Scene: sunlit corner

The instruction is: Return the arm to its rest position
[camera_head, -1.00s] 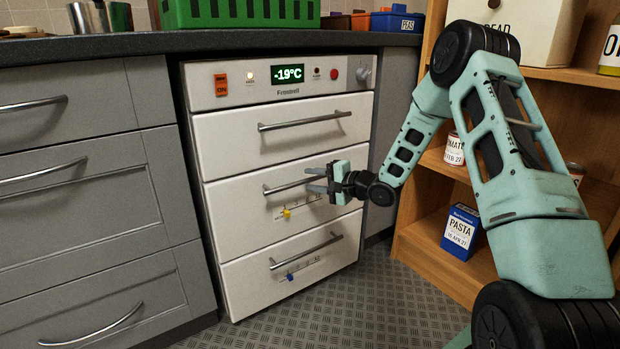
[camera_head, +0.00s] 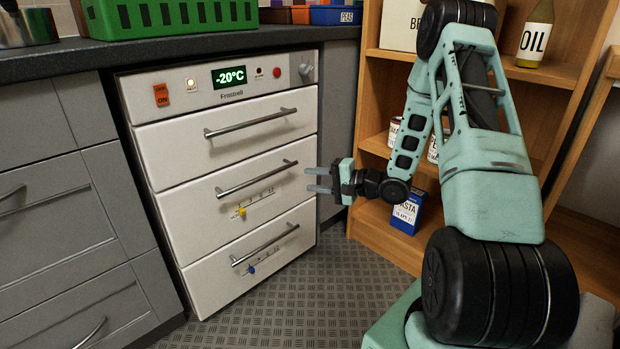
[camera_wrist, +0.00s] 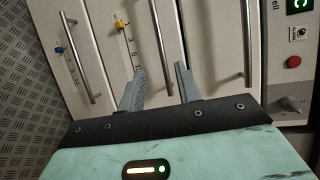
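My gripper (camera_head: 318,180) is in front of the right part of the white freezer (camera_head: 228,125), at about the height of its middle drawer. Its fingers point left, are spread apart and hold nothing. In the wrist view the two grey fingers (camera_wrist: 160,88) stand apart with a gap between them, and the drawer fronts and handles show beyond. I cannot tell how far the fingertips are from the middle drawer handle (camera_head: 256,179). My arm reaches in from the right of the head view.
The freezer's three drawers look shut; its display (camera_head: 228,77) reads -20°C. Grey cabinets (camera_head: 60,200) stand at left. A wooden shelf (camera_head: 390,240) with a pasta box (camera_head: 407,212) and an oil bottle (camera_head: 535,35) stands at right. A green crate (camera_head: 170,15) sits on the counter. Front floor is clear.

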